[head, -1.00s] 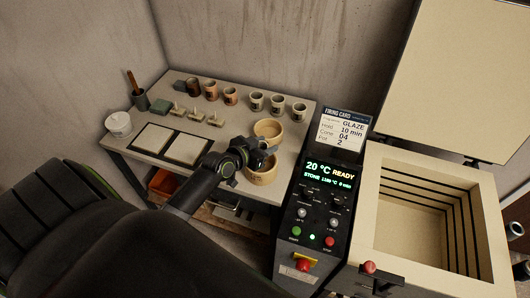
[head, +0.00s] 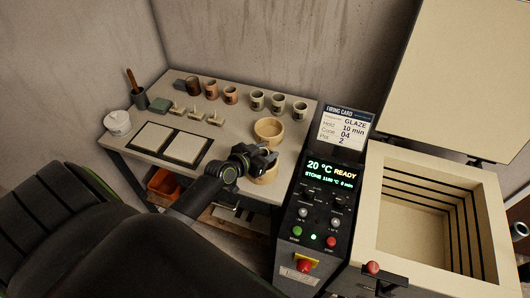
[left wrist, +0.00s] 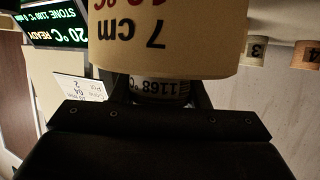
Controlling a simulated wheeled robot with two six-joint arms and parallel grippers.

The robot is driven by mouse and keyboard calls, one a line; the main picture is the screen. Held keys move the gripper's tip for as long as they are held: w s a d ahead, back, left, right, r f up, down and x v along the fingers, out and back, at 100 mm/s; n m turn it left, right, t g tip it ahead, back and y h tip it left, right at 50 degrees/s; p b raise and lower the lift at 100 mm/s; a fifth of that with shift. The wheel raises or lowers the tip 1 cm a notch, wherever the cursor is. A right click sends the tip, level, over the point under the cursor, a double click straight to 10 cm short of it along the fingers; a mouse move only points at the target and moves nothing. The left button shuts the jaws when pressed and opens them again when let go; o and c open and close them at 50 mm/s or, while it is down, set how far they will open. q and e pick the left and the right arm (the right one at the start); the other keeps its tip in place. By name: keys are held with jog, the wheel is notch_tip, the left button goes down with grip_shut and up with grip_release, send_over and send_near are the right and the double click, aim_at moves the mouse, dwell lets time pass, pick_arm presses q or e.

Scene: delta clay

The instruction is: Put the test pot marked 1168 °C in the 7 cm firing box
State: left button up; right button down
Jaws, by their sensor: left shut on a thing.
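My left gripper (head: 264,160) is shut on the test pot marked 1168 °C, whose label shows upside down in the left wrist view (left wrist: 158,88). The 7 cm firing box, a tan round tub, fills the top middle of that inverted view (left wrist: 165,50). The pot shows just past the box's rim, its lower part hidden behind the box wall; how deep it sits inside I cannot tell. In the head view the gripper is over the front tan box (head: 265,176) and hides the pot. A second tan box (head: 268,131) stands behind. My right gripper is not in view.
Three pale pots (head: 278,103) and several brown ones stand along the table's (head: 232,130) back. Small cones on stands (head: 196,113) and two pale tiles (head: 186,148) are to the left. The control panel (head: 318,205) and open kiln (head: 425,215) are right. A firing card (head: 345,130) stands behind the panel.

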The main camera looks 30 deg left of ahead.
pick_arm(q)
jog(key=o, duration=0.8)
jog(key=shift+s+f, duration=0.1)
jog(key=shift+f, duration=0.15)
jog(key=shift+c, duration=0.2)
jog(key=shift+o, duration=0.9)
jog(key=shift+s+f, duration=0.1)
jog(key=shift+r+p, duration=0.55)
jog(key=shift+p, duration=0.2)
jog(key=v, duration=1.2)
jog(key=shift+r, duration=0.3)
